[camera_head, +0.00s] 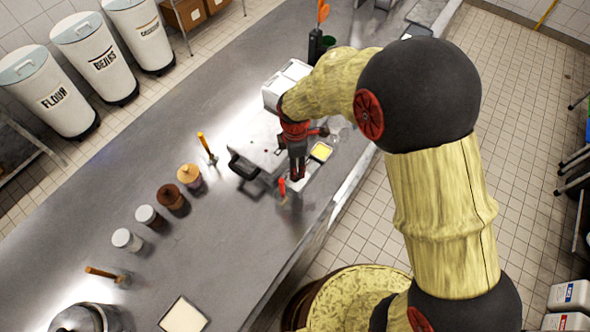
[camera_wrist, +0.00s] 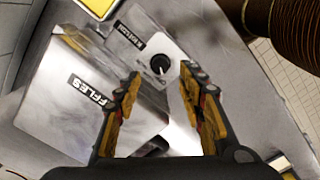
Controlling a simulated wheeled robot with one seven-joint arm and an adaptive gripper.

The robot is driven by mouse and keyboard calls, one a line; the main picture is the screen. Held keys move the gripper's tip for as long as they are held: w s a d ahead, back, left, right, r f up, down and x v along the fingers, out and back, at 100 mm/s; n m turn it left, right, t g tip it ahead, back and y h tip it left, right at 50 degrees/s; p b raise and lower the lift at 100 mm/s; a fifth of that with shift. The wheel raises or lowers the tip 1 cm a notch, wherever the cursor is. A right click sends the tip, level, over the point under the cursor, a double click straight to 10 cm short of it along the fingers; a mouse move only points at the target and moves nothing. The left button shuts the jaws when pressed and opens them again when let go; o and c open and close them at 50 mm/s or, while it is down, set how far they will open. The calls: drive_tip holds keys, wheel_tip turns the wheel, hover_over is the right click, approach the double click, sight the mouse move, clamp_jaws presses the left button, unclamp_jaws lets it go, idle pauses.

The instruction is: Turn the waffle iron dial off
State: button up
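The waffle iron (camera_wrist: 62,105) is a silvery box with a label ending in "FFLES", at the left of the wrist view. Beside it a light panel (camera_wrist: 137,38) carries a small round black dial (camera_wrist: 160,64) with a pale pointer mark. My gripper (camera_wrist: 160,84) has its two fingers apart, with the dial showing between and just beyond the tips; nothing is between them. In the head view the waffle iron (camera_head: 257,138) lies left of my gripper (camera_head: 297,172), which is over the counter. The dial is hidden there.
A yellow-filled square tray (camera_head: 321,152) lies right of my gripper. Several jars (camera_head: 172,198) stand along the counter (camera_head: 110,190), with a pot (camera_head: 85,318) and a pale square tray (camera_head: 184,315) at the near end. A red-handled utensil (camera_head: 282,188) is close to my gripper.

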wheel_tip(320, 180, up, 7)
idle(0.3)
idle(0.5)
